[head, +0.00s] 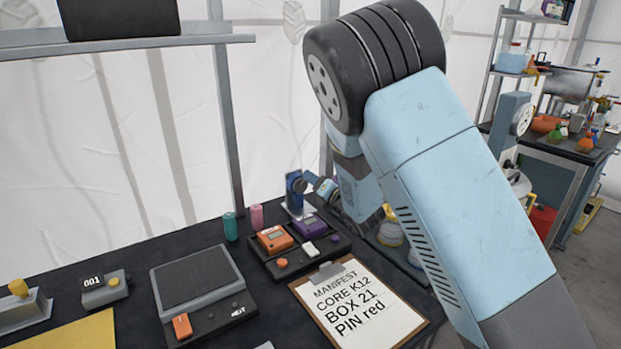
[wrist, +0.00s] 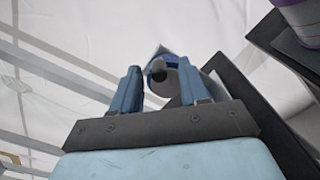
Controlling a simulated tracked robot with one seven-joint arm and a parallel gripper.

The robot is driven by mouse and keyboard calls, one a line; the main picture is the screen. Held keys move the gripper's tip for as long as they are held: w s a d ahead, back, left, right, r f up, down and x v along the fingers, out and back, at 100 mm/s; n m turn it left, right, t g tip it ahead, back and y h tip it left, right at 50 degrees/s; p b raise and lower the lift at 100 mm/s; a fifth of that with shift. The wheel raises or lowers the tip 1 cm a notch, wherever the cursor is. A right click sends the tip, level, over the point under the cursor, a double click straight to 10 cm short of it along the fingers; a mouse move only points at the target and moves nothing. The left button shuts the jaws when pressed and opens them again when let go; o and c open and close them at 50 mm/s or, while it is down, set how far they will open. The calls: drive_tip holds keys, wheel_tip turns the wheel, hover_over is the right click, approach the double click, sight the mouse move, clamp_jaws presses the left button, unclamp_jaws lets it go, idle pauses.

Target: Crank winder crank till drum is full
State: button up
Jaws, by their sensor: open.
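The winder (head: 294,188), a small dark blue upright device on a pale base, stands at the back of the dark bench. My gripper (head: 309,182) is beside its right side in the head view. In the wrist view my gripper (wrist: 160,85) is open, with one blue finger on each side of a blue and grey part with a dark round end (wrist: 157,68), apparently the winder's crank. I cannot tell whether the fingers touch it. The drum and how full it is cannot be made out; my arm and gripper hide part of the winder.
In front of the winder is a black tray (head: 262,262) with orange and purple devices. A manifest clipboard (head: 350,312), a scale (head: 197,279), green (head: 230,227) and pink (head: 257,217) cylinders and jars (head: 390,233) are nearby. A shelf (head: 120,42) hangs above left.

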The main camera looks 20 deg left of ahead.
sight(306, 185)
drive_tip(key=shift+x, duration=1.75)
